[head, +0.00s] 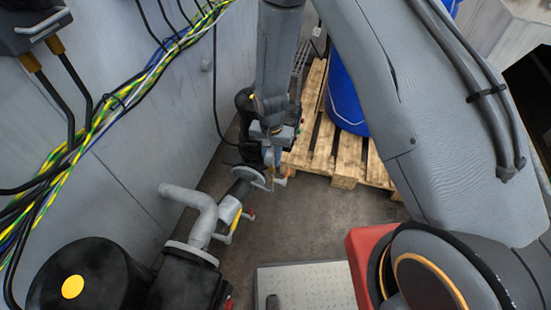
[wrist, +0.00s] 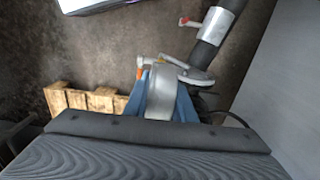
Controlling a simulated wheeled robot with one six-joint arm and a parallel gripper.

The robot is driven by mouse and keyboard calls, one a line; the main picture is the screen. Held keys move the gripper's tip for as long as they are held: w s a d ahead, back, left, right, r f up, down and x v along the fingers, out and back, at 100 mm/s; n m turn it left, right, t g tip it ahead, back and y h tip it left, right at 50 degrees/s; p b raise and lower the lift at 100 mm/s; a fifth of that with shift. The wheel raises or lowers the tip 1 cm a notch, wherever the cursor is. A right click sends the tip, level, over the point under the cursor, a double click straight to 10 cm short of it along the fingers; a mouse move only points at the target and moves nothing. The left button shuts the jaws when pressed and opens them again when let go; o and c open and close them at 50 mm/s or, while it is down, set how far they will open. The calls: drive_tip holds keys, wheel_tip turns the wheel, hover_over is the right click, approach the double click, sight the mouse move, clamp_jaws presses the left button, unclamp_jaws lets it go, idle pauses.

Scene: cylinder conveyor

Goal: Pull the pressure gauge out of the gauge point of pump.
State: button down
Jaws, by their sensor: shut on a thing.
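My gripper (wrist: 161,92) is shut on the pressure gauge (wrist: 160,94), a round light-grey body between its two blue fingers in the wrist view. In the head view my gripper (head: 272,157) is beyond the grey pipe, and the gauge is small and mostly hidden there. A pale fitting (wrist: 152,62) with an orange tip lies right by the gauge, in front of a grey flange (wrist: 190,72). I cannot tell whether the gauge is still seated in its point. The black pump (head: 90,275) with a yellow disc stands at lower left.
A grey bent pipe (head: 200,210) with a yellow lever (head: 236,222) runs from the pump towards the gripper. A wooden pallet (head: 325,150) holds a blue drum (head: 343,95). Cables (head: 110,110) hang along the left wall. Bare floor (head: 305,220) lies right of the pipe.

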sight(272, 151)
drive_tip(key=shift+r, duration=0.45)
drive_tip(key=shift+r+p, duration=0.1)
drive_tip(key=shift+p, duration=0.2)
drive_tip(key=shift+r+p, duration=0.35)
drive_tip(key=shift+r, duration=0.15)
drive_tip(key=shift+r+p, duration=0.4)
drive_tip(key=shift+r, duration=0.2)
drive_tip(key=shift+r, duration=0.1)
drive_tip(key=shift+r+p, duration=2.35)
drive_tip(key=shift+r, duration=1.3)
